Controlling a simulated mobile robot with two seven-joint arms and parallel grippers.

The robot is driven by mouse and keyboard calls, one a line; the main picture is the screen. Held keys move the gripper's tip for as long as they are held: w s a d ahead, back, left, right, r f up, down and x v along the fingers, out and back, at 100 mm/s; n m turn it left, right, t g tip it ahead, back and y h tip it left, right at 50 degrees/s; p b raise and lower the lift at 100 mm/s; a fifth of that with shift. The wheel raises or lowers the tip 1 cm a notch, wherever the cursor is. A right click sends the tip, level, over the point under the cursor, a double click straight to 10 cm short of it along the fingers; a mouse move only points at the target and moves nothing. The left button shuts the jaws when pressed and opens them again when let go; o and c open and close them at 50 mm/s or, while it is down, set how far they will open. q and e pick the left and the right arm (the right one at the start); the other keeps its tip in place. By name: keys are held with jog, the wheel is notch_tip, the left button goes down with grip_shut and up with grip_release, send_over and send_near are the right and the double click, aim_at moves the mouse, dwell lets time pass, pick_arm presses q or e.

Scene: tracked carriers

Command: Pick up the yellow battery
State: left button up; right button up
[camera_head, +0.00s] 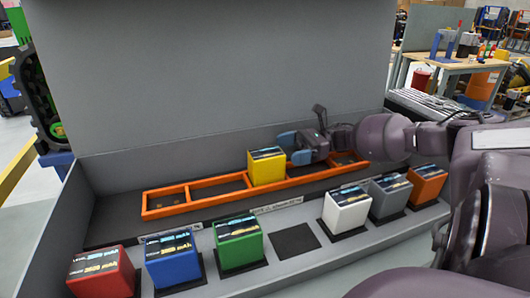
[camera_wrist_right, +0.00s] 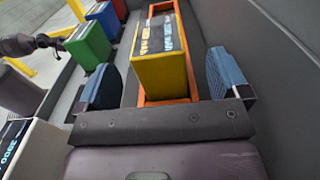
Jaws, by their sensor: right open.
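The yellow battery (camera_head: 266,168) is a box with a dark labelled top. It stands upright in a compartment of the orange frame (camera_head: 213,181), near its middle. My right gripper (camera_head: 295,148) is open just right of the battery in the head view, with its blue-padded fingers pointing toward it. In the right wrist view the yellow battery (camera_wrist_right: 160,75) shows between the two spread fingers, with a gap on each side. A purple arm part of mine at the upper left of that view appears to be the left gripper (camera_wrist_right: 40,43); its jaws cannot be made out.
In front, a grey ledge holds red (camera_head: 101,274), blue (camera_head: 173,260), green (camera_head: 238,243), white (camera_head: 346,210), grey (camera_head: 390,196) and orange (camera_head: 427,185) batteries. An empty dark slot (camera_head: 295,241) lies between green and white. A tall grey panel (camera_head: 220,75) stands behind.

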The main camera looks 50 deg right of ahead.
aim_at(273, 151)
jog(key=shift+b+x, duration=0.45)
jog(key=shift+x, duration=2.35)
jog(key=shift+s+r, duration=0.15)
jog(key=shift+c, duration=0.2)
jog(key=c, duration=1.5)
jog(key=shift+r, duration=0.1)
